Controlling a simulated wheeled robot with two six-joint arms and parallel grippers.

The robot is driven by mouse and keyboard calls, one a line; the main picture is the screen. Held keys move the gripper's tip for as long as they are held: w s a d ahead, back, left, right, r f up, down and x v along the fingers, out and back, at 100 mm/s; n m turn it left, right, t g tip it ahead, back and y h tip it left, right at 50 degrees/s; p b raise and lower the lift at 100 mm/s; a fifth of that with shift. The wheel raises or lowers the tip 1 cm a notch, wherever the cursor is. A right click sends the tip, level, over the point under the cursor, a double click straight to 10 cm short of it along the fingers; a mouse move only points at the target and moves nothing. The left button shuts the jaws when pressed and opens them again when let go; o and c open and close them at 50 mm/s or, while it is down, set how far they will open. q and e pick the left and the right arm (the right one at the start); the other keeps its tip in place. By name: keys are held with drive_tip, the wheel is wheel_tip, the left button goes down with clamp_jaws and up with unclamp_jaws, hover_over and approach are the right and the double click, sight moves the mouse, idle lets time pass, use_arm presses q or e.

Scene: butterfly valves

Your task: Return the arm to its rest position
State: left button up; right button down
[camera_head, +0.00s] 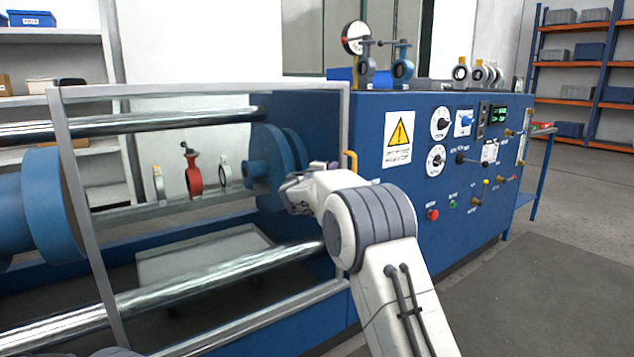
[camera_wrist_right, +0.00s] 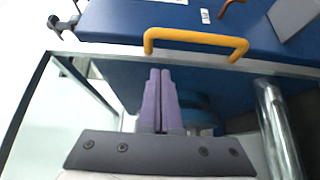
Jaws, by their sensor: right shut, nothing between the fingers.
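My right arm reaches in from the bottom right in the head view. Its gripper (camera_head: 296,192) is in front of the right end of the machine's clear guard, close to the yellow handle (camera_head: 349,162). In the right wrist view the two purple fingers (camera_wrist_right: 160,78) lie together with nothing between them. The yellow handle (camera_wrist_right: 196,42) shows just beyond the fingertips there, and the gripper does not hold it. A small grey shape at the bottom left of the head view may be part of my left arm; my left gripper does not show.
The guard frame (camera_head: 200,88) and steel bars (camera_head: 220,275) stand close to my right arm. The blue control cabinet (camera_head: 400,210) is beside it, with dials and buttons. A red valve (camera_head: 194,178) is behind the guard. Open floor (camera_head: 540,270) lies at the right.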

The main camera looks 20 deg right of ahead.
drive_tip(key=s+a+f+m+g+y, duration=0.1)
drive_tip(key=s+a+f+g+y, duration=0.55)
drive_tip(key=s, duration=1.15)
drive_tip(key=s+a+f+m+g+y, duration=0.1)
drive_tip(key=s+a+f+g+y, duration=0.15)
drive_tip(key=s+a+f, duration=1.15)
drive_tip(key=s+a+f+m+g+y, duration=0.1)
drive_tip(key=s+a+f+g+y, duration=0.3)
drive_tip(key=s, duration=1.9)
wheel_tip(320, 180, up, 39)
drive_tip(key=a+p, duration=0.2)
drive_tip(key=p, duration=3.5)
drive_tip(key=shift+s+g, duration=0.25)
drive_tip(key=shift+g, duration=0.15)
